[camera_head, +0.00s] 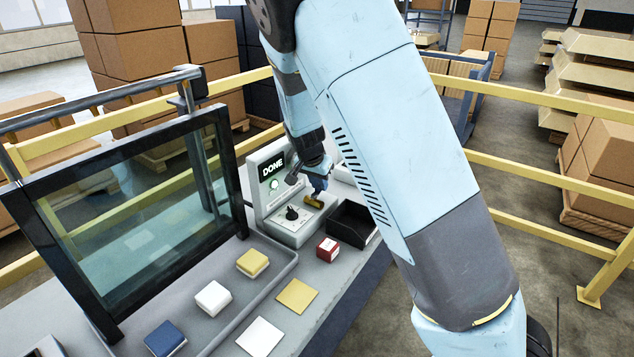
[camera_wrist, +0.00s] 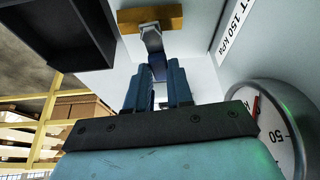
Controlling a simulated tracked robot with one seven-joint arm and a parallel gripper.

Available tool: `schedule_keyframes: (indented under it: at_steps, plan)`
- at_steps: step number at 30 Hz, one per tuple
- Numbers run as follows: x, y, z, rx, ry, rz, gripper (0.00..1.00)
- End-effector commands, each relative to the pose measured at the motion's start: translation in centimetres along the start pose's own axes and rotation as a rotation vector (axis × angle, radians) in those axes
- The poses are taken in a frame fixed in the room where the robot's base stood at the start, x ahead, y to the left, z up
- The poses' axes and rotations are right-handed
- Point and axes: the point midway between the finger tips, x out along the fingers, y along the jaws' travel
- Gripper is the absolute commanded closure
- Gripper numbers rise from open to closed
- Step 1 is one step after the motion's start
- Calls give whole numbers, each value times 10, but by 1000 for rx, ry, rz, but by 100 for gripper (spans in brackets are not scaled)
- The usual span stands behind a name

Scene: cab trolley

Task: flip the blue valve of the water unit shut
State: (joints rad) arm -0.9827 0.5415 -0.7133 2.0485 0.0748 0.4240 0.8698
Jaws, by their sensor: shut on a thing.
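The water unit (camera_head: 258,205) is a pale grey console with an upright panel, left of my arm in the head view. Its brass valve body (camera_head: 314,201) lies on the base and also shows at the top of the wrist view (camera_wrist: 135,21), with a grey stem (camera_wrist: 152,38) on it. My gripper (camera_head: 319,183) is at the valve, just above the brass. In the wrist view my gripper (camera_wrist: 162,72) is shut on the blue valve lever, which is mostly hidden between the blue-grey fingers. The lever's exact angle is hard to tell.
A black knob (camera_head: 292,213) sits left of the valve. A black open bin (camera_head: 352,224) and a red box (camera_head: 327,249) are close by. A round gauge (camera_wrist: 283,125) is beside my gripper.

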Motion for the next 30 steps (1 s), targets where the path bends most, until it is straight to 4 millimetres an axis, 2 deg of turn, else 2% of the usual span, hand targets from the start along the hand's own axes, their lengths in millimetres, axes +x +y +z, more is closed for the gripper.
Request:
schedule_keyframes:
  at_steps: [10, 25, 26, 30]
  plan:
    - [0, 3, 1, 106, 0, 44, 100]
    - [0, 4, 2, 122, -2, 52, 100]
    - [0, 4, 2, 122, -2, 52, 76]
    - [0, 4, 1, 121, -2, 51, 62]
